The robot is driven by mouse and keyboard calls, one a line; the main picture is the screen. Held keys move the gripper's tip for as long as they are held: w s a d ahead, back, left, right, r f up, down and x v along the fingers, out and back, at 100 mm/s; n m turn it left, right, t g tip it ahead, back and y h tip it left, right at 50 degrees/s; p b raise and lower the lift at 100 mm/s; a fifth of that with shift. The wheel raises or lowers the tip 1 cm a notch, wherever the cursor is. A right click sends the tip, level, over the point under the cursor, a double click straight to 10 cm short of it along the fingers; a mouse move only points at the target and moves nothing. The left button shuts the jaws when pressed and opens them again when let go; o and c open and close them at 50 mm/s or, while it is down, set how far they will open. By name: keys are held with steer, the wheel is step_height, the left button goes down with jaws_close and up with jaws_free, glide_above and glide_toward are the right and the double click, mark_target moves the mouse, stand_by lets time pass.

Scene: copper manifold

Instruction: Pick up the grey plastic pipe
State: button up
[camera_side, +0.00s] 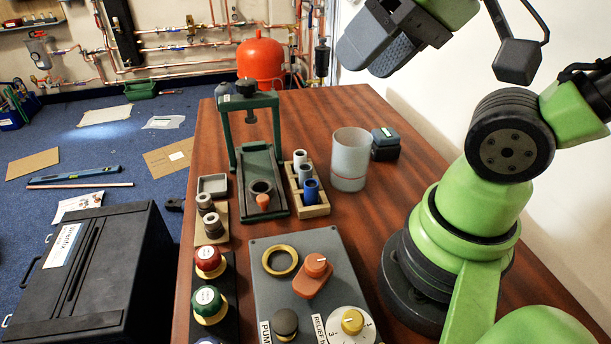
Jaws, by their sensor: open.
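A wooden rack (318,211) on the brown table holds a row of short upright pipes. The grey plastic pipe (305,173) appears to be the middle one, between a white pipe (299,158) at the back and a blue pipe (310,190) at the front. Its lower part is hidden by the blue pipe and the rack. My gripper (370,52) is at the top, high above the table and to the right of the rack. It is open and apart from the pipes. Its fingertips show only partly.
A green press frame (263,165) stands just left of the rack. A frosted cup (349,160) and a dark box (385,144) are to its right. A grey control panel (262,300) with knobs lies in front. An orange-red tank (260,62) is behind.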

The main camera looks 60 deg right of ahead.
steer(key=o, duration=0.3)
steer(key=g+h, duration=0.2)
steer(key=g, duration=0.5)
glide_above(305, 170)
steer(key=shift+m, duration=0.3)
steer(key=f, duration=2.2)
steer(key=shift+d+f, duration=0.2)
steer(key=shift+f, duration=0.1)
steer(key=shift+a+f, duration=0.15)
steer(key=shift+f, duration=2.9)
